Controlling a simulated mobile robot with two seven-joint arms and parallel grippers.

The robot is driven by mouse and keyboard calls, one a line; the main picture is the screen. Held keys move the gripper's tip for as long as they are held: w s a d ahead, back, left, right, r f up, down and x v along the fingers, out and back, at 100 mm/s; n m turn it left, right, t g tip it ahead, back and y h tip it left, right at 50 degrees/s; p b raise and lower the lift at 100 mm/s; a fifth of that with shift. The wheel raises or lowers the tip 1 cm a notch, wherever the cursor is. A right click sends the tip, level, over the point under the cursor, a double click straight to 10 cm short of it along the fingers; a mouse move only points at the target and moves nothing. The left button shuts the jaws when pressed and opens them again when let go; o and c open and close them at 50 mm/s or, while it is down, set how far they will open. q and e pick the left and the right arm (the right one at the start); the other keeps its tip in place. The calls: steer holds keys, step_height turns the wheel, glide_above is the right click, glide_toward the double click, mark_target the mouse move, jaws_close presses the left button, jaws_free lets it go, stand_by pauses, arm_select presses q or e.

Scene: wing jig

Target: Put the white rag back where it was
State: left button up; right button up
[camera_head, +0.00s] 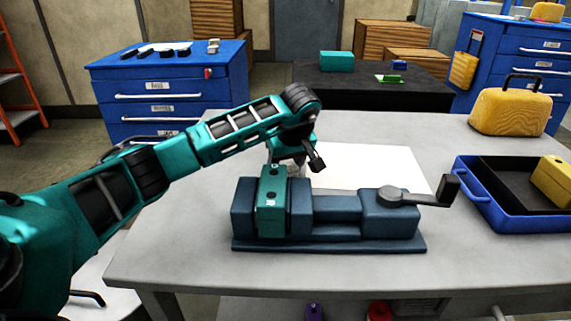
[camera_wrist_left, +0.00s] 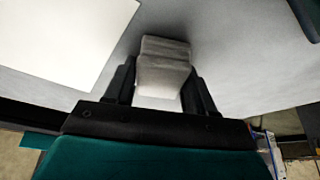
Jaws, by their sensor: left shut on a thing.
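The white rag (camera_wrist_left: 165,52) is a small folded cloth, seen in the left wrist view. My left gripper (camera_wrist_left: 162,85) is shut on it, with one dark finger on each side. The rag's far part sticks out past the fingers over the grey table top; I cannot tell whether it touches the table. In the head view my left arm reaches over the table and down behind the blue vise (camera_head: 335,215). The vise hides the fingertips and most or all of the rag there. My right gripper is not in view.
A white sheet (camera_head: 365,165) lies on the grey table (camera_head: 190,262) behind the vise. A teal block (camera_head: 271,205) is at the vise's left end. A blue tray (camera_head: 487,213) with a yellow object and a yellow case (camera_head: 510,108) stand at right. Table space left of the vise is clear.

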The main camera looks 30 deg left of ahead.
arm_select(q)
steer(key=o, duration=1)
steer(key=shift+f, duration=0.15)
steer(key=shift+r, duration=0.35)
steer(key=p+v, duration=0.2)
steer(key=v, duration=0.9)
steer(key=shift+s+d+r, duration=0.1)
steer(key=shift+r, duration=0.25)
